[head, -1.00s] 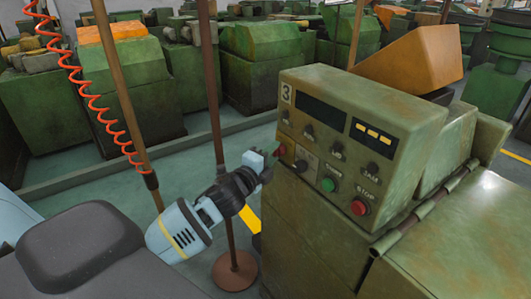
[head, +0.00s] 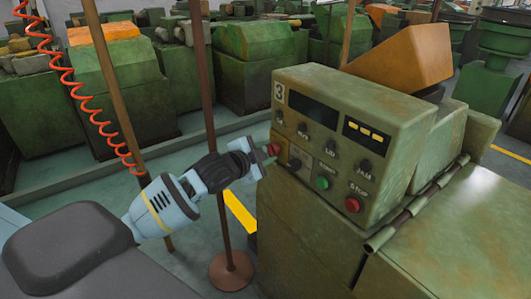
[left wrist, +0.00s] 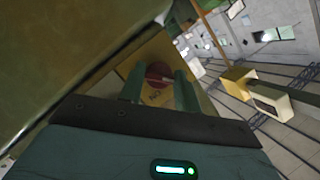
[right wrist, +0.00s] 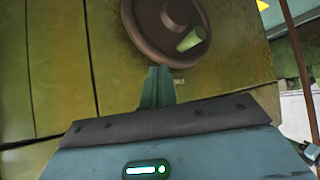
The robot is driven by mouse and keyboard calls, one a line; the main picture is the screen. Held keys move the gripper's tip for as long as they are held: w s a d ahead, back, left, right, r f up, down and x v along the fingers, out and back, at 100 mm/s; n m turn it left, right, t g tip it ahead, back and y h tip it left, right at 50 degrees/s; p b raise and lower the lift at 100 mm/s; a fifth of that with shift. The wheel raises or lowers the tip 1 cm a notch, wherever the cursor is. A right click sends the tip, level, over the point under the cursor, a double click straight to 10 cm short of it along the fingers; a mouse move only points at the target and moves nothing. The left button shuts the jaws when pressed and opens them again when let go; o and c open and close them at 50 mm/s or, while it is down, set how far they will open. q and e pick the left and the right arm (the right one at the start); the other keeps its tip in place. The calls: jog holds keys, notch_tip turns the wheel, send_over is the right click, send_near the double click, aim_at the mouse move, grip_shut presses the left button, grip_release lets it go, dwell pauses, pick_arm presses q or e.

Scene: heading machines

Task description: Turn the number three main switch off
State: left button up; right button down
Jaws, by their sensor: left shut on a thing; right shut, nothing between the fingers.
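The number three machine's control box (head: 345,125) carries a white "3" plate at its upper left. The main switch, a red knob (head: 273,149) on a yellow plate, is at the box's lower left and partly hidden by my left gripper (head: 268,160). In the left wrist view, the red knob (left wrist: 158,75) lies between the two fingers of my left gripper (left wrist: 160,88), which is shut on it. Letters show on the yellow plate (left wrist: 157,99) below it. My right gripper (right wrist: 158,85) is shut and empty, and outside the head view.
A green button (head: 322,183) and red stop button (head: 352,204) sit right of the switch. A brown pole (head: 212,130) stands close behind my left arm. In the right wrist view, a brown handwheel (right wrist: 145,35) is just beyond the fingertips.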

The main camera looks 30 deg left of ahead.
pick_arm(q)
jog(key=shift+n, duration=0.3)
dwell(0.4)
jog(key=o, duration=1)
jog(key=shift+s, duration=0.1)
jog(key=shift+v, duration=3.8)
jog(key=shift+a+r, duration=0.1)
jog(key=s+d+f+n+g, duration=0.1)
jog(key=s+d+f, duration=0.1)
jog(key=f, duration=0.5)
jog(key=s+d+f+n+g, duration=0.1)
jog(key=s+d+f+n, duration=0.15)
jog(key=f, duration=0.45)
jog(key=s+d+f+n+g, duration=0.1)
jog(key=s+d+f, duration=0.2)
jog(key=s+f, duration=0.4)
jog(key=s+d+f+n+g, duration=0.1)
jog(key=s+d+f+n, duration=0.1)
jog(key=s+d+f, duration=0.2)
jog(key=s+d+f+n+g, duration=0.1)
jog(key=s+d+f+n, duration=0.1)
jog(key=s+f, duration=0.8)
jog(key=shift+s+d+f+h, duration=0.15)
jog(key=shift+s+d, duration=0.2)
jog(key=shift+s, duration=0.2)
jog(key=shift+s+d+f+h, duration=0.15)
jog(key=shift+s+d, duration=0.2)
jog(key=shift+s, duration=0.25)
